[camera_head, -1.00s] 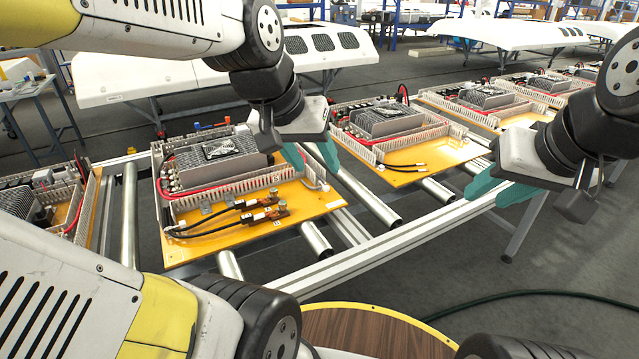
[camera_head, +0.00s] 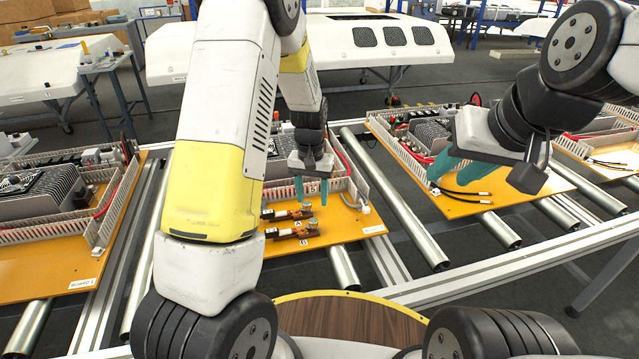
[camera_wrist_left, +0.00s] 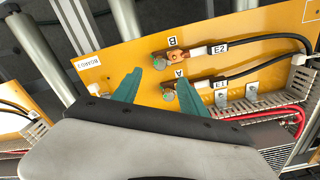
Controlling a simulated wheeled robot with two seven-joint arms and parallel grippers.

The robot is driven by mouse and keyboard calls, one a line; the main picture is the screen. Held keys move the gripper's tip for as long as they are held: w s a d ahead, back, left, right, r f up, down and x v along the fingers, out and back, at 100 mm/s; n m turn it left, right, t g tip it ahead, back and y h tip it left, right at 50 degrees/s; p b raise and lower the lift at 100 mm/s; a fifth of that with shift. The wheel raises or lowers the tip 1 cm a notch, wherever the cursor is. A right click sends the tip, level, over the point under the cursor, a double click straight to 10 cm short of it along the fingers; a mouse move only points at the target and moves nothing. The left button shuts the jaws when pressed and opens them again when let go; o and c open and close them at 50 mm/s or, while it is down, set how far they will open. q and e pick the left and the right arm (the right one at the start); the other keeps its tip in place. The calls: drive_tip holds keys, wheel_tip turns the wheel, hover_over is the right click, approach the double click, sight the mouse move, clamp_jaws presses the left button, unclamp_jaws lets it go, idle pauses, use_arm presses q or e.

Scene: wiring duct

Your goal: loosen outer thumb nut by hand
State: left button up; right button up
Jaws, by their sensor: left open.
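Two copper terminals with round metal thumb nuts sit on the orange board (camera_head: 345,228). The nut at label A shows in the head view (camera_head: 307,206) and the left wrist view (camera_wrist_left: 168,93). The nut at label B shows in the head view (camera_head: 313,225) and the left wrist view (camera_wrist_left: 161,63); it is closer to the board's front edge. My left gripper (camera_head: 311,190) is open and points down over the terminals. In the left wrist view its teal fingertips (camera_wrist_left: 158,83) appear on either side of nut A, apart from it. My right gripper (camera_head: 458,168) looks open, over the neighbouring board.
Black cables (camera_wrist_left: 255,53) tagged E1 and E2 run to the terminals. A slotted wiring duct (camera_wrist_left: 240,110) and red wires border the terminal area. Other boards (camera_head: 40,265) lie along the roller conveyor (camera_head: 345,270). The board's front strip is clear.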

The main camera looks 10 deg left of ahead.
sight(313, 220)
use_arm(q)
wheel_tip(313, 220, down, 9)
drive_tip(key=shift+w, duration=0.1)
idle(0.4)
clamp_jaws()
drive_tip(key=c, duration=0.7)
unclamp_jaws()
clamp_jaws()
